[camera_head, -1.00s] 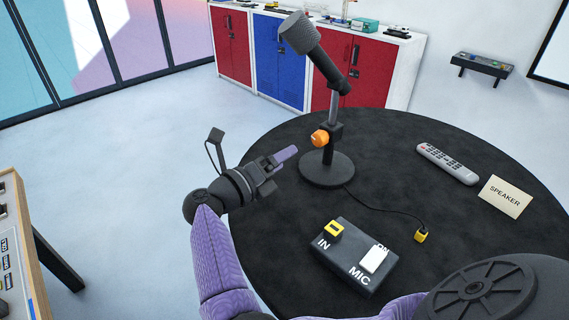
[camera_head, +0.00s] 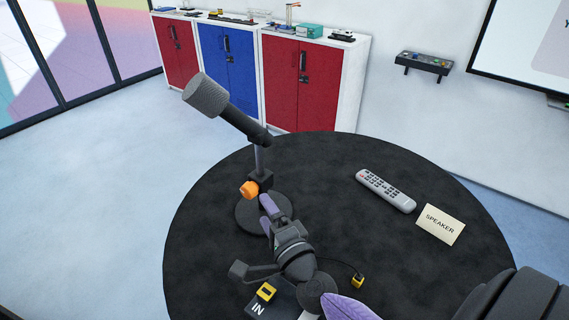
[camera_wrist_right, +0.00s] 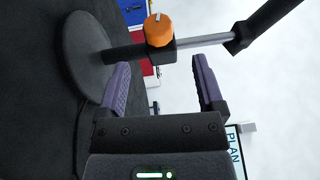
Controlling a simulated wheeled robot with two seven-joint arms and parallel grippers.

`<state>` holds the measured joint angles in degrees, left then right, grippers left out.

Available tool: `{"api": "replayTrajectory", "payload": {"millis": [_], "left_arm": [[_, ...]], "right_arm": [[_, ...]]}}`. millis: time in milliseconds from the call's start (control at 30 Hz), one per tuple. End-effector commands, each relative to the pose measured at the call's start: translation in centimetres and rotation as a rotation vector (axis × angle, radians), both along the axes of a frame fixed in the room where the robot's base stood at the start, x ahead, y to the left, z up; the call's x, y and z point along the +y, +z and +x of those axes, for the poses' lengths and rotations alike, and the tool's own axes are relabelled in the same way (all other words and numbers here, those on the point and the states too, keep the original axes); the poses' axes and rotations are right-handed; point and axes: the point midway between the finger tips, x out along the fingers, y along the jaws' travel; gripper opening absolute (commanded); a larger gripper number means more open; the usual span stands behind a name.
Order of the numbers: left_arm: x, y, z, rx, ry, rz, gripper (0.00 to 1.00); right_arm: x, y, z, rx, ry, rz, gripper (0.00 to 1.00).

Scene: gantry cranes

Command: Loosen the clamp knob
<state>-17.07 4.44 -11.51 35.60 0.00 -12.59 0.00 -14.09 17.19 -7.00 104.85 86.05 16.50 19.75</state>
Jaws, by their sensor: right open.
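The orange clamp knob (camera_head: 249,189) sits on the black clamp block of the microphone stand, at mid-left in the head view. In the right wrist view the knob (camera_wrist_right: 158,32) lies just beyond the fingertips, between their lines and apart from them. The microphone (camera_head: 208,97) tilts up to the left on its boom, above a round base (camera_head: 246,216). My right gripper (camera_head: 266,213) is open and empty, with purple fingers pointing at the stand; it also shows in the wrist view (camera_wrist_right: 161,62). It hides part of the base.
On the round black table (camera_head: 340,220) lie a grey remote (camera_head: 386,191), a SPEAKER card (camera_head: 440,225) and a yellow plug (camera_head: 357,281). My arm partly covers the MIC box (camera_head: 262,307). Red and blue cabinets (camera_head: 228,62) stand behind. The table's back is clear.

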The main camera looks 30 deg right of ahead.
Motion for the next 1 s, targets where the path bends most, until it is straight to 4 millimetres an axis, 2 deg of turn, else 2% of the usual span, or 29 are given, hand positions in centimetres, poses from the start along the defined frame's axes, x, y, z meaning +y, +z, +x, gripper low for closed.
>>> {"api": "replayTrajectory", "payload": {"millis": [67, 133, 300, 500, 667, 900, 1000], "left_arm": [[-0.1, 0.2, 0.1, -0.002, 0.0, -0.001, 0.59], [-0.1, 0.2, 0.1, -0.002, 0.0, -0.002, 0.59], [0.3, 0.2, -0.2, 0.004, -0.001, 0.004, 0.59], [0.4, -0.4, -0.3, 0.006, 0.0, 0.006, 0.59], [0.3, -0.6, -0.2, 0.005, 0.0, 0.005, 0.59], [0.2, -0.6, -0.2, 0.004, 0.0, 0.004, 0.59], [0.1, -0.6, -0.2, 0.005, 0.001, 0.002, 0.59]], "right_arm": [[0.5, -0.1, 0.1, 0.015, 0.032, -0.004, 0.86], [0.5, -0.1, 1.1, 0.013, 0.032, -0.002, 0.86], [0.2, 0.1, 5.0, 0.01, 0.029, -0.002, 0.86], [0.0, 0.1, 8.4, 0.011, 0.027, -0.002, 0.86], [-0.1, 0.2, 9.5, 0.012, 0.027, -0.002, 0.86], [-0.1, 0.2, 9.6, 0.013, 0.026, -0.001, 0.86], [-0.1, 0.2, 9.6, 0.012, 0.026, -0.002, 0.65]]}}
